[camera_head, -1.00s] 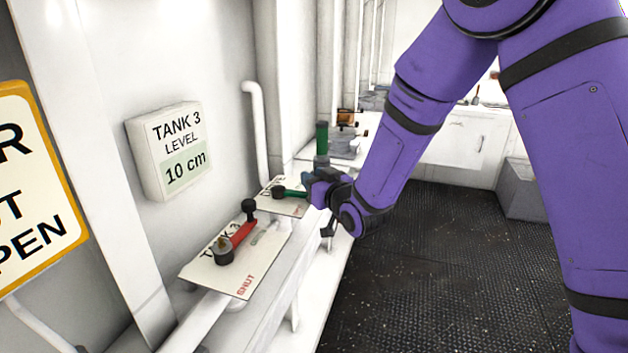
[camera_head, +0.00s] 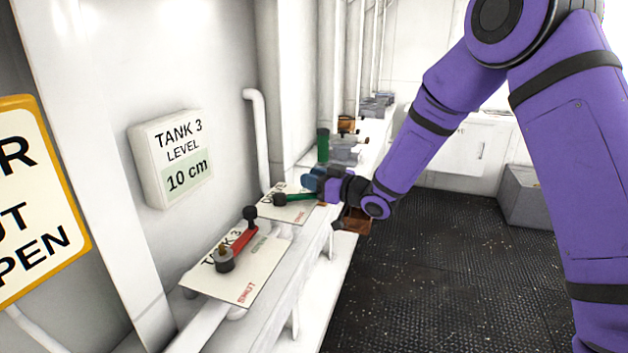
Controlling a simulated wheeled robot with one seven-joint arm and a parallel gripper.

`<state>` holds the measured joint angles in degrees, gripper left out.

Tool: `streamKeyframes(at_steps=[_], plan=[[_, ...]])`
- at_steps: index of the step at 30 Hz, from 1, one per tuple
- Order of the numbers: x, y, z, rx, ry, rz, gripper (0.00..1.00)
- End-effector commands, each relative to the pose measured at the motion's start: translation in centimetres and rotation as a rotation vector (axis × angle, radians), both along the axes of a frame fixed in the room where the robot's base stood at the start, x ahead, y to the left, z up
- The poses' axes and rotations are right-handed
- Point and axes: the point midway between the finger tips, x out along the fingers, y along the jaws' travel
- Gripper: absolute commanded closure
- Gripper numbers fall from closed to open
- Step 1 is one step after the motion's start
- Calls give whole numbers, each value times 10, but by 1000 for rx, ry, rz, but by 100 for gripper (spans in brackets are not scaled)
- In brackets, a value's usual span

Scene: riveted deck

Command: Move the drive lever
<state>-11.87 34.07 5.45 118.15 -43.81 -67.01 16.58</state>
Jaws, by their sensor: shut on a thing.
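A green lever (camera_head: 296,197) with a dark round pivot lies over a pale label plate (camera_head: 275,215) on the white ledge. It points right, toward my gripper (camera_head: 313,184). My gripper is shut on the green lever's outer end, and its fingers hide that end. The plate's lettering is partly covered, so I cannot read it in full. Nearer, a red lever (camera_head: 243,240) with a black knob sits on the TANK 3 plate (camera_head: 238,285), apart from my gripper.
A TANK 3 LEVEL sign (camera_head: 172,160) reading 10 cm hangs on the left wall. A green cylinder (camera_head: 322,145) stands farther along the ledge. A brown box (camera_head: 355,222) shows below my wrist. The dark riveted floor (camera_head: 440,270) to the right is open.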

Motion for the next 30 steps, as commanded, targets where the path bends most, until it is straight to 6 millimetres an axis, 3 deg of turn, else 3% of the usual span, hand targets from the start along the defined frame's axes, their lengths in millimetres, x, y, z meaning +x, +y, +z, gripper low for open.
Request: streamKeyframes(at_steps=[9, 10, 12, 13, 23, 30], plan=[[1, 0, 1, 1, -1, -1, 100], [1, 0, 1, 1, -1, -1, 62], [1, 0, 1, 1, -1, -1, 46], [1, 0, 1, 1, -1, -1, 44], [-1, -3, 0, 0, 0, -1, 44], [-20, -33, 0, -1, 1, -4, 44]])
